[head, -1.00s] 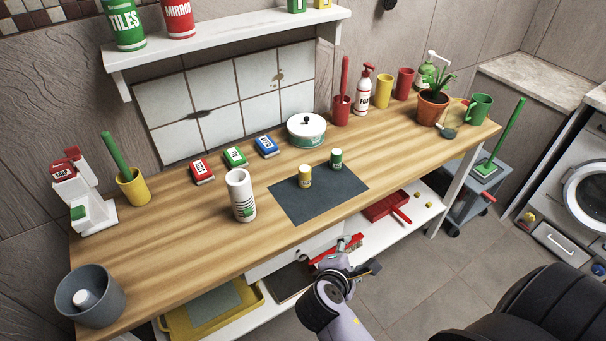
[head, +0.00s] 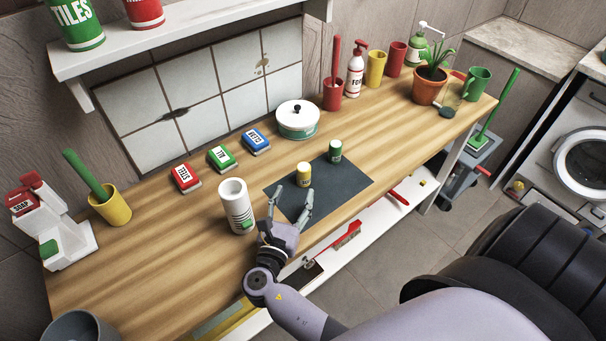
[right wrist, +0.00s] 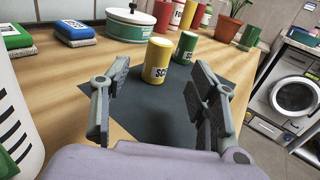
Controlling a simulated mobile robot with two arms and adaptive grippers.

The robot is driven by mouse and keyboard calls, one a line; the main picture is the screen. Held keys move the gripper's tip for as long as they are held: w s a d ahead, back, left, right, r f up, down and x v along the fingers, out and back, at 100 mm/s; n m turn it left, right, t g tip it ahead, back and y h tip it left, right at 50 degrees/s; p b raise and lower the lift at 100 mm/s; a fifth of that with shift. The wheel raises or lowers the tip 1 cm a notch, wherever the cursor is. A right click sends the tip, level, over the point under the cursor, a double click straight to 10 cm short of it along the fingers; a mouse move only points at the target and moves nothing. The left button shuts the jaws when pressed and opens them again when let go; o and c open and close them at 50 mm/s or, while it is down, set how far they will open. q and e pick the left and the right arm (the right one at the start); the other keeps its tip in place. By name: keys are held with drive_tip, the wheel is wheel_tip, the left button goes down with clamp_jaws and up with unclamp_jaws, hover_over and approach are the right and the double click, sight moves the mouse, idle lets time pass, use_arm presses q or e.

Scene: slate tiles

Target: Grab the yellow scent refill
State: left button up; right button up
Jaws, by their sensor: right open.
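The yellow scent refill (head: 304,174) is a small upright yellow can with a pale lid, standing on the dark slate mat (head: 345,187). It also shows in the right wrist view (right wrist: 158,58), ahead of and between the fingers. A similar green can (head: 335,152) stands behind it to the right, also on the mat (right wrist: 185,47). My right gripper (head: 290,205) is open and empty, just in front of the yellow can, with its fingers pointing toward it. In the right wrist view the fingers (right wrist: 155,108) are spread wide, short of the can. My left gripper is not in view.
A white ribbed canister (head: 236,205) stands close on the left of my right gripper. Red, green and blue boxes (head: 220,158) and a lidded pot (head: 298,119) are behind. The mat's right part is clear.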

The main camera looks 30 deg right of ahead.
sight(302, 175)
drive_tip(key=x, duration=0.2)
drive_tip(key=shift+w+d+f+p, duration=0.15)
drive_tip(key=shift+w+d+p, duration=0.1)
drive_tip(key=shift+d+p, duration=0.1)
drive_tip(key=x, duration=0.4)
drive_tip(key=shift+p, duration=0.35)
drive_tip(key=shift+w+d+f, duration=0.1)
drive_tip(key=shift+w+d, duration=0.2)
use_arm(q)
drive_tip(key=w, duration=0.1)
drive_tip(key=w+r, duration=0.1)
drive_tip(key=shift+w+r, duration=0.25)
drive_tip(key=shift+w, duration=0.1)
use_arm(e)
drive_tip(key=shift+c, duration=0.5)
drive_tip(key=c, duration=1.1)
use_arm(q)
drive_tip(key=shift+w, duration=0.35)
